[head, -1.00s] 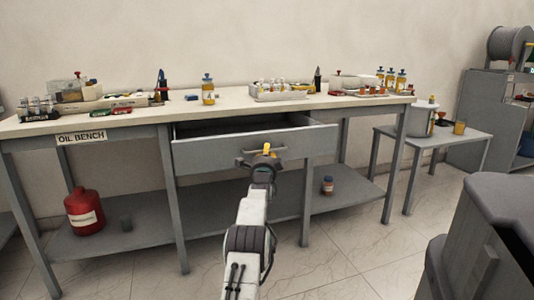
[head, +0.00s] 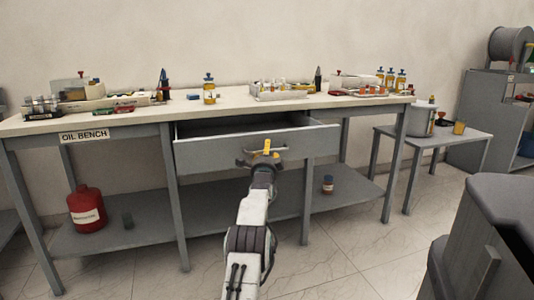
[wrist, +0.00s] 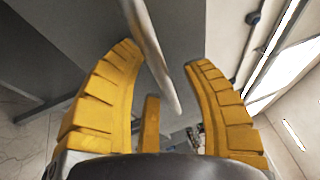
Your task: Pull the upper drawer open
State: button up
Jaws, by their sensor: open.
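The upper drawer (head: 220,151) is a grey drawer under the top of the oil bench. It stands pulled out, with its dark inside showing behind the front panel. Its handle is a pale grey bar (wrist: 153,55) in the wrist view. My gripper (head: 266,148) is at the middle of the drawer front in the head view, partly covering the handle. In the wrist view, the yellow fingers of my gripper (wrist: 162,58) are spread, with the bar running between them and a gap visible on either side.
The bench top (head: 232,104) carries trays, bottles and tools. A red container (head: 87,212) and a small jar (head: 328,185) stand on the lower shelf (head: 225,207). A dark grey bin-like object (head: 480,240) stands close at the right. The tiled floor between is clear.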

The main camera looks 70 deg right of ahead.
jog(key=shift+s+a, duration=0.1)
jog(key=shift+s, duration=0.05)
jog(key=v, duration=1.1)
jog(key=shift+a, duration=0.3)
dwell(0.4)
jog(key=shift+f, duration=0.15)
dwell(0.6)
